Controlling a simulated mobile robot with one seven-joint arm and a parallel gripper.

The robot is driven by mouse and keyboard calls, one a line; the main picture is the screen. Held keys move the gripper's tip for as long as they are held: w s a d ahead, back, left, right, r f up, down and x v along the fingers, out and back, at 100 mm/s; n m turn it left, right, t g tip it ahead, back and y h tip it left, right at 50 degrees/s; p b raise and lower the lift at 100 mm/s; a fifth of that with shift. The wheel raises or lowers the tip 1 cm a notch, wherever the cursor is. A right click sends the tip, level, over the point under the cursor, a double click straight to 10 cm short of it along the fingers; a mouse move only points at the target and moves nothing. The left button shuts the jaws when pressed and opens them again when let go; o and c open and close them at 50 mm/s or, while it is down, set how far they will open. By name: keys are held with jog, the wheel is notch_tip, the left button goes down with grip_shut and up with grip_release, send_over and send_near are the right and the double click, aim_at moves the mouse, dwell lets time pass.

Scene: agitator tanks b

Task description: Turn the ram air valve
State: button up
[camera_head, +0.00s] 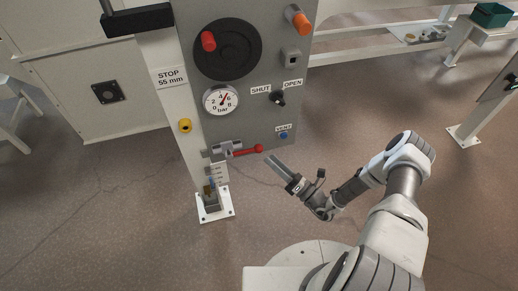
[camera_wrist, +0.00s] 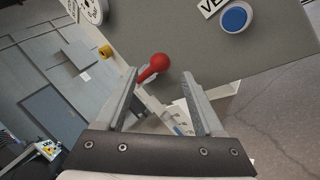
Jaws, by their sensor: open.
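A valve (camera_head: 228,148) with a red lever sits at the panel's lower edge. The lever (camera_head: 245,151) points right and ends in a red ball (camera_head: 259,148). The ball also shows in the wrist view (camera_wrist: 160,62), just beyond and between the fingertips. My gripper (camera_head: 271,163) is open and empty, just right of and below the ball; its parallel fingers (camera_wrist: 160,78) point at it. I see no clear contact. A black knob (camera_head: 279,97) sits between SHUT and OPEN labels higher on the panel. I cannot read which one is the ram air valve.
The grey panel (camera_head: 240,125) carries a pressure gauge (camera_head: 221,99), a black handwheel (camera_head: 227,50) and a blue button (camera_head: 284,135), also in the wrist view (camera_wrist: 234,18). A yellow knob (camera_head: 185,126) is on the white post.

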aim_at(259, 149)
jog(key=x, duration=0.7)
jog(key=shift+b, duration=0.35)
grip_shut()
dwell(1.0)
